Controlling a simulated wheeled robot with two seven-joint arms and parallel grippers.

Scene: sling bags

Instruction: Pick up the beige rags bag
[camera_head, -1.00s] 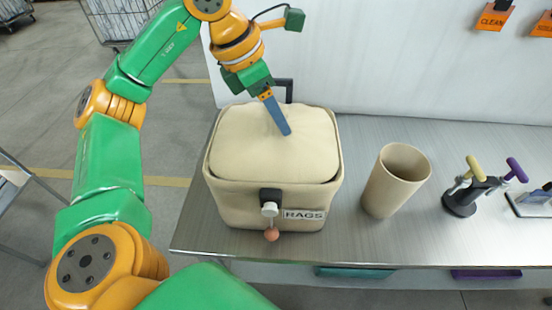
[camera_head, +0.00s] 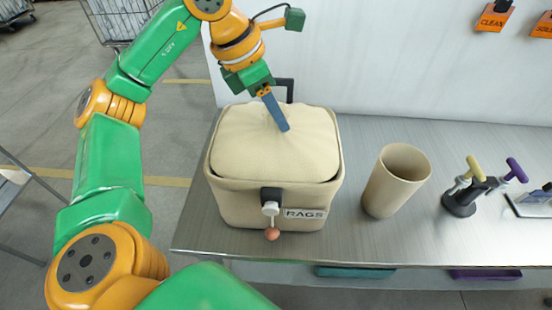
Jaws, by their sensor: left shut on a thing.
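The beige rags bag (camera_head: 240,205) stands upright at the left end of the metal table, with a RAGS label on its front and a dark buckle with a hanging cord and ball. Its soft top (camera_head: 262,160) bulges up in a peak towards the fingers. My left gripper (camera_head: 284,128) points down from above and is shut on the fabric at the middle of that top. The exact pinch is hidden behind the blue finger. My right gripper is not in view.
A beige cup (camera_head: 392,185) stands right of the bag. A stand with yellow and purple handles (camera_head: 462,203) is further right. A pale wall panel rises behind the table (camera_head: 340,245). The table's left edge is close to the bag.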

